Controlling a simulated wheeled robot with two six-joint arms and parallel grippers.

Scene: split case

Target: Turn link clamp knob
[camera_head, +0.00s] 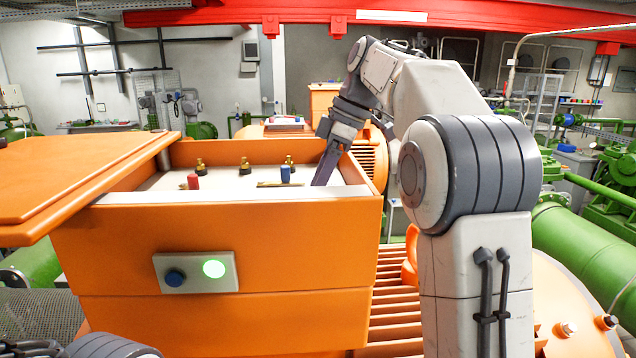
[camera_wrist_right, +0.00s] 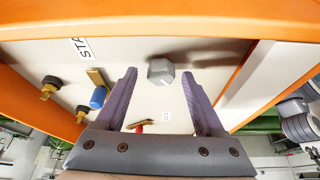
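The open orange case (camera_head: 215,235) holds the clamp knobs on a pale inner panel. A red knob (camera_head: 193,181) and a blue knob (camera_head: 285,174) stand there; brass links lie beside the blue and red ones. The right wrist view shows a grey faceted knob (camera_wrist_right: 161,72), the blue knob (camera_wrist_right: 98,97) and the red knob (camera_wrist_right: 139,128). My right gripper (camera_wrist_right: 159,76) is open, its fingers either side of the grey knob in that view; I cannot tell how deep they reach. In the head view my right gripper (camera_head: 328,163) dips into the case's right end, where the front wall hides the grey knob.
Several brass terminals (camera_head: 244,166) rise from the panel. The orange lid (camera_head: 80,175) sits at the left of the case. A control plate (camera_head: 196,272) with a lit green light and a blue button is on the front wall. The case walls stand close around my right gripper.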

